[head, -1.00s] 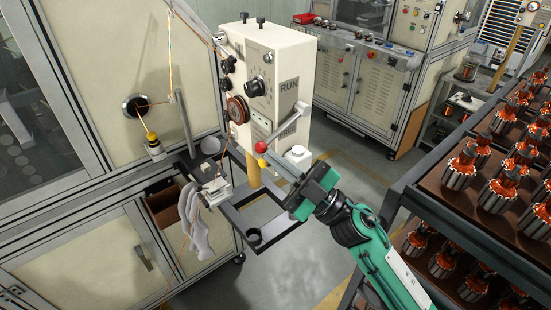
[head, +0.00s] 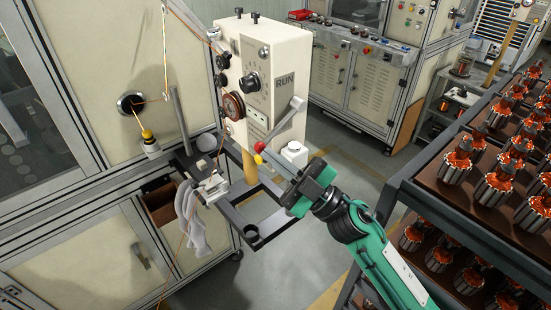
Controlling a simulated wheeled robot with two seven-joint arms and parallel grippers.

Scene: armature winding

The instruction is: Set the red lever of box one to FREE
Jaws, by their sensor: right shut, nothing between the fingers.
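The cream box (head: 274,75) stands on a frame in the middle, with a RUN label high on its right side. A grey lever arm (head: 287,119) slants down and left across that side from its upper right end. Its red ball knob (head: 259,146) is at the lower end, and the arm covers the lettering below RUN. My right gripper (head: 268,159) comes in from the lower right, shut and empty. My left gripper is out of view.
A dark rack (head: 440,205) of copper-wound armatures fills the right. The winding machine's cabinet (head: 75,225) is on the left, with a white glove (head: 191,217) hanging there. Open floor lies below the frame.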

